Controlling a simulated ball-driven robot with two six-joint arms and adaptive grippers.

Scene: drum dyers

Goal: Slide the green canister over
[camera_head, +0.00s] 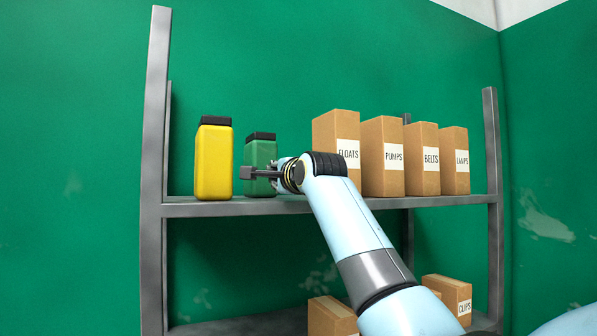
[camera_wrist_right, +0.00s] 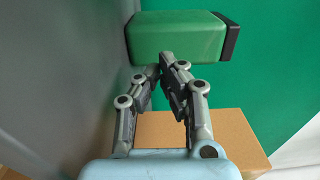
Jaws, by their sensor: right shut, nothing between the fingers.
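The green canister (camera_head: 261,153) with a dark lid stands upright on the upper shelf, just right of a yellow canister (camera_head: 213,162). My right gripper (camera_head: 247,173) reaches in from the right and covers the lower part of the green canister in the head view. In the right wrist view, its shut, empty fingers (camera_wrist_right: 164,64) end at the side of the green canister (camera_wrist_right: 176,40), which appears sideways there. I cannot tell whether they touch it. My left gripper is not in view.
Several labelled cartons stand right of my wrist on the upper shelf, starting with the FLOATS carton (camera_head: 335,130). The shelf edge (camera_head: 225,207) runs below the canisters and a metal post (camera_head: 154,130) rises at left. More cartons (camera_head: 449,292) sit on the lower shelf.

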